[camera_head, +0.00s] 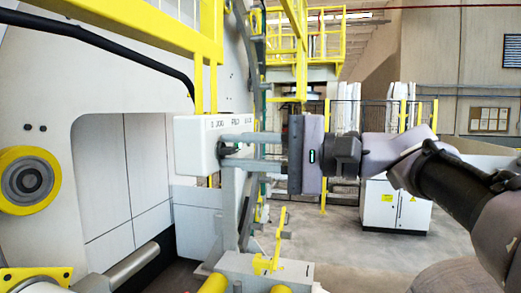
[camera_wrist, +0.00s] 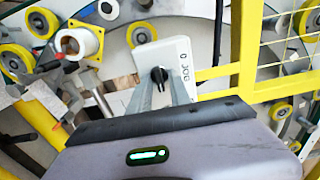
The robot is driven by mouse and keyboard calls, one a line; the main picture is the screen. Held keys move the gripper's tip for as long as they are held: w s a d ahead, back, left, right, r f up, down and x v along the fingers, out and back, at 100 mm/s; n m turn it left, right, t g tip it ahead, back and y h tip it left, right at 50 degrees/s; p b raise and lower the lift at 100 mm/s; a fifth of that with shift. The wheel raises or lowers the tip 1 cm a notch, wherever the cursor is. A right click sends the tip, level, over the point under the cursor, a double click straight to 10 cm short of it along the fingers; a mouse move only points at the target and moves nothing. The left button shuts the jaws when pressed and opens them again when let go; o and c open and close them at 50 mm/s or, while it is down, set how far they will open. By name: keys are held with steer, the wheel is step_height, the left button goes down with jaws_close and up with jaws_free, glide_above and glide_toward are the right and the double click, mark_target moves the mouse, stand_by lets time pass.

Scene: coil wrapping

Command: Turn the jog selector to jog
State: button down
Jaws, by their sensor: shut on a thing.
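The jog selector is a small black knob (camera_wrist: 159,74) on a white box (camera_head: 193,146) that hangs from yellow bars in the head view. The box also shows in the wrist view (camera_wrist: 174,53), with the marks "0" and "JOG" above and beside the knob. My gripper (camera_head: 228,151) reaches in from the right, its two long grey fingers at the knob. In the wrist view my gripper (camera_wrist: 162,83) has one finger on each side of the knob, shut on it. The knob's exact pointing direction is partly hidden by the fingers.
A yellow frame (camera_wrist: 244,60) stands right of the box in the wrist view. Yellow rollers (camera_wrist: 43,22) and a large pale machine (camera_head: 130,100) lie around it. A yellow bracket (camera_head: 269,249) stands below my gripper. Open floor (camera_head: 350,240) lies to the right.

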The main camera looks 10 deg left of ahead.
steer(key=c, duration=1.5)
jaws_free()
steer(key=shift+d, duration=0.1)
